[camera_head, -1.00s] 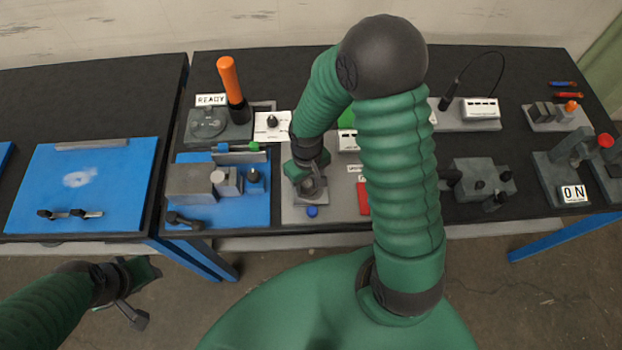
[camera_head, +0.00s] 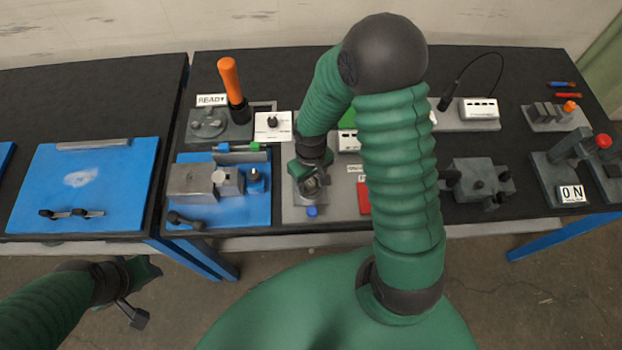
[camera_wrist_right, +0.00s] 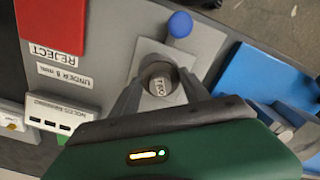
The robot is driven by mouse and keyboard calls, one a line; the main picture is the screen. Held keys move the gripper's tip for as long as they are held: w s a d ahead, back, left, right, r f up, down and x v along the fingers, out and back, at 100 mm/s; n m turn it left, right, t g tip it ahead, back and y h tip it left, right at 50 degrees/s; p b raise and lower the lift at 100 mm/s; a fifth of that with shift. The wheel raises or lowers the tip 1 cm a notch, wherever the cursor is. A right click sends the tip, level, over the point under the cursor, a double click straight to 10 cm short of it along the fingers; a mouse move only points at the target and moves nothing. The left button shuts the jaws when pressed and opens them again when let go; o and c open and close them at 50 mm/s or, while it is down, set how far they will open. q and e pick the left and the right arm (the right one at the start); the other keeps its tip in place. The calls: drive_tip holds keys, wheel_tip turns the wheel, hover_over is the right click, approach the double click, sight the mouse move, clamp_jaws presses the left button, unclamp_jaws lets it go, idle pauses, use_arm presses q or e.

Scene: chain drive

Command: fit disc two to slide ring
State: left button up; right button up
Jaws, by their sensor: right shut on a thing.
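My right gripper (camera_wrist_right: 160,95) is shut on disc two (camera_wrist_right: 160,86), a small grey round piece with dark lettering that seems to read TWO. In the right wrist view the disc is between the fingertips, over a light grey block with a blue knob (camera_wrist_right: 180,24) beside it. A round grey rim surrounds the lettering; I cannot tell whether it is the slide ring or the disc's edge, nor how far the disc is seated. In the head view my right gripper (camera_head: 309,182) is low over the grey plate. My left gripper (camera_head: 136,292) hangs in front of the tables, away from everything.
The grey plate (camera_head: 292,213) carries a red REJECT patch (camera_wrist_right: 50,25) and a white labelled box (camera_wrist_right: 62,114). A blue fixture plate (camera_head: 225,217) with grey blocks lies left of it. A grey block fixture (camera_head: 478,180) stands to the right.

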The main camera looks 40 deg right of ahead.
drive_tip(key=shift+d+f, duration=0.15)
drive_tip(key=shift+d, duration=0.4)
drive_tip(key=shift+a, duration=0.75)
use_arm(q)
drive_tip(key=shift+d+r, duration=0.1)
drive_tip(key=shift+d, duration=0.2)
drive_tip(key=shift+d, duration=0.3)
use_arm(e)
drive_tip(key=shift+d, duration=0.3)
use_arm(q)
drive_tip(key=shift+f, duration=0.25)
use_arm(e)
drive_tip(key=shift+f, duration=0.35)
use_arm(q)
drive_tip(key=shift+a+f+b, duration=0.2)
drive_tip(key=shift+f+b, duration=0.05)
drive_tip(key=shift+b, duration=0.2)
use_arm(e)
drive_tip(key=shift+a+f, duration=0.15)
drive_tip(key=shift+f, duration=0.15)
use_arm(q)
drive_tip(key=shift+r, duration=0.1)
use_arm(e)
drive_tip(key=shift+r+p, duration=0.5)
drive_tip(key=shift+p, duration=0.1)
use_arm(q)
drive_tip(key=shift+d+r, duration=0.1)
drive_tip(key=shift+r, duration=0.4)
